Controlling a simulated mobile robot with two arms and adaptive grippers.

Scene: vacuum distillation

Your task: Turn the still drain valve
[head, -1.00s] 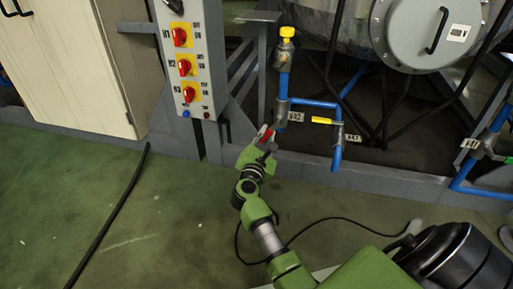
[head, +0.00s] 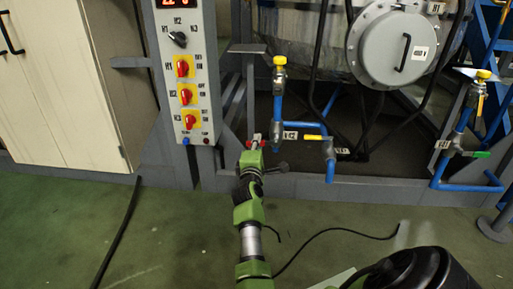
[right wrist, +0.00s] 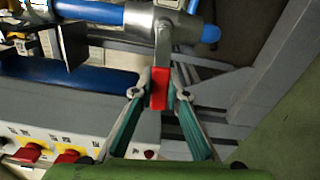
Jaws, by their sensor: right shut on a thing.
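The valve with the red handle (head: 256,137) sits on the blue upright pipe (head: 277,107), right of the control panel. My right gripper (head: 256,141) is at this handle, reaching up from below. In the right wrist view, the red handle (right wrist: 159,88) hangs from a grey valve body (right wrist: 172,32) at a blue pipe end. The fingertips of my right gripper (right wrist: 159,94) press on it from both sides, so it is shut on the handle. The tag beside the valve is too small to read surely. My left gripper is not in view.
A control panel (head: 184,85) with red knobs stands left of the valve. A yellow-handled valve (head: 314,137) is close on the right, and a green-handled one (head: 481,154) is farther right. A grey frame beam (head: 370,190) runs low behind my arm. Black cables lie on the green floor.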

